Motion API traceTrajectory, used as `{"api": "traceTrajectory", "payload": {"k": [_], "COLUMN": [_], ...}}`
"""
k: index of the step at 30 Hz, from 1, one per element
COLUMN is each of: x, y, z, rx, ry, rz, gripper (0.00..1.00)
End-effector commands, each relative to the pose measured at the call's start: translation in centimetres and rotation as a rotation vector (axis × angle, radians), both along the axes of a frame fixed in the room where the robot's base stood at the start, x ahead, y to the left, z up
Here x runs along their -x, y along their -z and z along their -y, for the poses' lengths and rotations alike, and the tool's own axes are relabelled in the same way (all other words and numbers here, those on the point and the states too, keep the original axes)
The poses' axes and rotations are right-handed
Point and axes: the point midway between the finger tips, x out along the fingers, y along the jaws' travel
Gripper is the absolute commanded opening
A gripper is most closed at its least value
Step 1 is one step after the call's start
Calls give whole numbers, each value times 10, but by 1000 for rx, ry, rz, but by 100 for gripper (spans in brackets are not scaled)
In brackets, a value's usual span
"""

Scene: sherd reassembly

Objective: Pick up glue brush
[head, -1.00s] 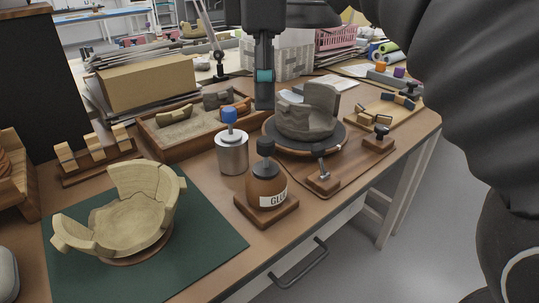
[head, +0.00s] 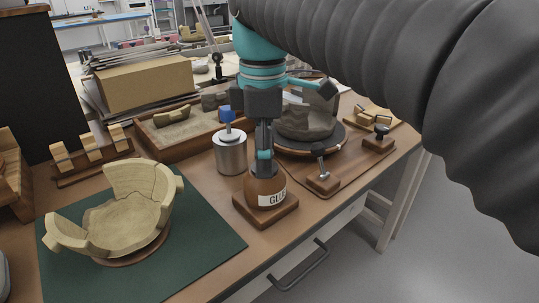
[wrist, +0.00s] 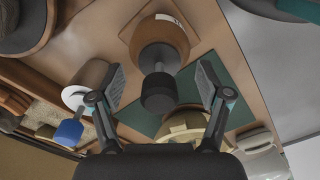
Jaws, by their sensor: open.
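The brown glue bottle (head: 262,187) with its white "GLUE" label stands upright on a wooden base, and my gripper (head: 263,158) hides its top in the head view. In the wrist view the brown bottle (wrist: 162,38) shows a thin stem and a black cap (wrist: 158,93), which appears to be the glue brush's handle. My gripper (wrist: 160,70) is open, with one finger on each side of the cap and visible gaps between. A metal can (head: 230,152) with a blue knob (head: 227,113) stands close to the left of the bottle.
A pale, partly assembled bowl (head: 125,210) sits on a green mat (head: 205,258) at the left. A grey vessel (head: 305,120) stands on a turntable at the right, behind a small clamp on a wooden block (head: 323,182). A sherd tray (head: 175,148) lies behind the can.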

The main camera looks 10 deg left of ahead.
Motion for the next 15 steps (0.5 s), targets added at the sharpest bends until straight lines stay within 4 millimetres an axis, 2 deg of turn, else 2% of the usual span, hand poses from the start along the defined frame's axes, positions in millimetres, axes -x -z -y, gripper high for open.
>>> {"api": "traceTrajectory", "payload": {"k": [3,10,11,15], "x": [0,0,0,0], "y": [8,9,9,9], "z": [0,0,0,0], "rx": [0,0,0,0], "ry": [0,0,0,0], "rz": [1,1,1,1], "gripper": [77,77,72,37]}}
